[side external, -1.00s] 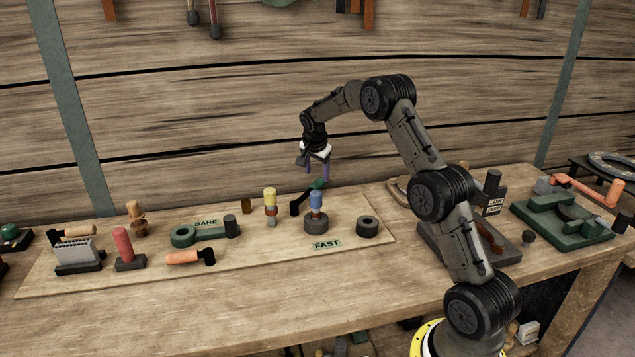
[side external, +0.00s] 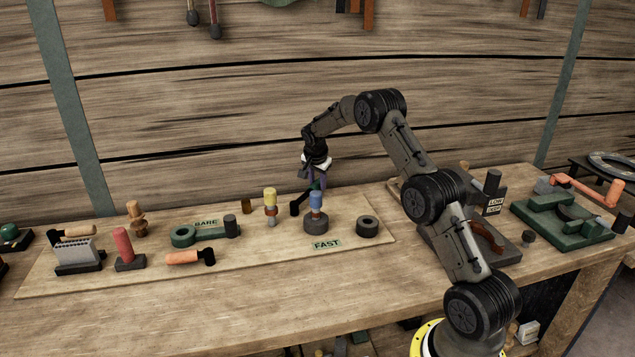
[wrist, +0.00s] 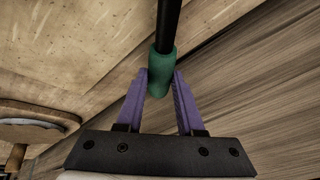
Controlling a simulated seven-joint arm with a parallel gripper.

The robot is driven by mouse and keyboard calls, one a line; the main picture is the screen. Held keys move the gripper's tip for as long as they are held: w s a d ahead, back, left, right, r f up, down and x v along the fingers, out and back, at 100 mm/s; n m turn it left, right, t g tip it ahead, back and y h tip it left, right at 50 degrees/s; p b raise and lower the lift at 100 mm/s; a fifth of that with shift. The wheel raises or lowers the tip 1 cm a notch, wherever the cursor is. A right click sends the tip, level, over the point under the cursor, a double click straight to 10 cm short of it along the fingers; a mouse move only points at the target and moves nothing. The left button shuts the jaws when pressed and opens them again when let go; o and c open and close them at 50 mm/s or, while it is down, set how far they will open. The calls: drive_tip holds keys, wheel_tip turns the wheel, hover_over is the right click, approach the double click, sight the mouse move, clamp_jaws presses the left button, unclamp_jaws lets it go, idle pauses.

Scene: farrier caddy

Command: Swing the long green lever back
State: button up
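A lever with a green grip (side external: 316,186) and a dark rod sits on the board, behind a blue-topped peg, with a black end piece (side external: 295,208) at its lower left. My gripper (side external: 317,181) is low over the green grip. In the wrist view the green grip (wrist: 161,76) lies between the tips of my two purple fingers (wrist: 162,84), and its black rod (wrist: 169,25) runs away from me. The fingertips are very close to both sides of the grip; I cannot tell whether they press on it.
The blue-topped peg (side external: 316,200) in a dark round base stands just in front of the lever. A yellow-topped peg (side external: 270,200) is to its left and a dark ring (side external: 367,226) to its right. A flat green piece (side external: 205,233) lies further left.

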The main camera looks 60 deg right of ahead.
clamp_jaws()
idle(1.0)
